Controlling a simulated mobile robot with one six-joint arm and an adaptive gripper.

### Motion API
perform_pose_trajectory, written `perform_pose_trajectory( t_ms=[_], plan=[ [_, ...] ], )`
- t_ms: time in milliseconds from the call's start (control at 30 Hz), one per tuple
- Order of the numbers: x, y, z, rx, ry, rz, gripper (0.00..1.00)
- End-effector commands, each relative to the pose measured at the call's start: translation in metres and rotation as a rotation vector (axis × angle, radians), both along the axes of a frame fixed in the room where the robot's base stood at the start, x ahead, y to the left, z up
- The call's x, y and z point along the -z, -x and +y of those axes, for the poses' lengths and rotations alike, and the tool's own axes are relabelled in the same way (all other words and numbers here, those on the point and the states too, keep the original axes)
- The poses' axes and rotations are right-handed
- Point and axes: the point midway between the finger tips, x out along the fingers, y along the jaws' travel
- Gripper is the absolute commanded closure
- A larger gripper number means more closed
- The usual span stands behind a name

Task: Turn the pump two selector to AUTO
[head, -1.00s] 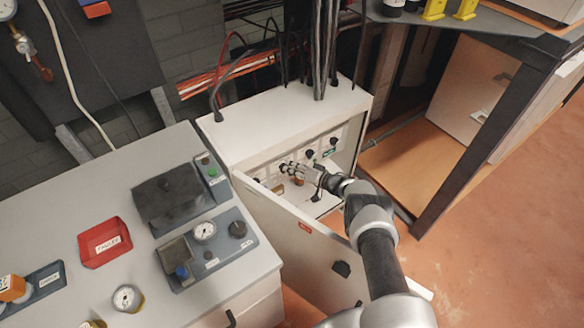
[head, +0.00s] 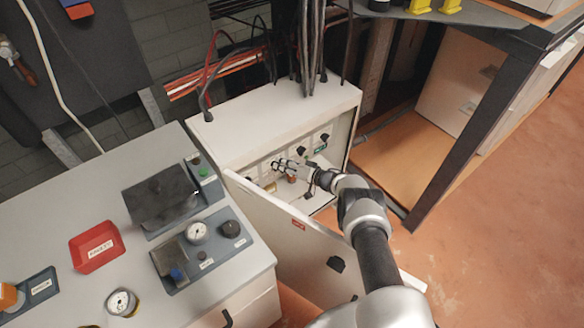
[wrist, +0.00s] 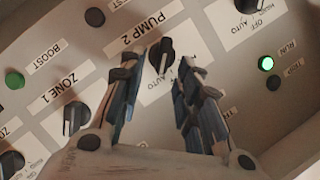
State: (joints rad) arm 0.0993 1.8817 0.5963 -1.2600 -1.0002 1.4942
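The pump two selector (wrist: 161,57) is a black knob on a pale panel in the wrist view, next to the "PUMP 2" label (wrist: 145,33). Its position labels are partly hidden by my fingers, and I cannot tell which position it points to. My gripper (wrist: 157,68) is open, with one finger on each side of the knob in the picture. I cannot tell whether the fingers touch it. In the head view my gripper (head: 277,165) reaches inside the white cabinet (head: 290,108), in front of its panel. The knob itself is too small to make out there.
Neighbouring black knobs include the zone 1 selector (wrist: 75,117) and one at upper right (wrist: 250,5). A green lamp (wrist: 266,63) is lit. The cabinet door (head: 285,232) hangs open under my arm. A bench with gauges and a red tray (head: 97,246) stands at left.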

Motion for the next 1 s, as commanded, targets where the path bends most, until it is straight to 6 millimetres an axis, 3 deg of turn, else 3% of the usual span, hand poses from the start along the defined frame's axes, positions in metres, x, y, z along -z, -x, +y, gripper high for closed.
perform_pose_trajectory(
  t_ms=[267, 700, 1000],
  plan=[
    [-0.009, 0.014, -0.02, 0.004, -0.002, 0.001, 0.69],
    [-0.029, 0.063, -0.079, 0.004, -0.001, 0.0, 0.69],
    [-0.032, 0.072, -0.089, 0.001, 0.0, -0.001, 0.69]
  ],
)
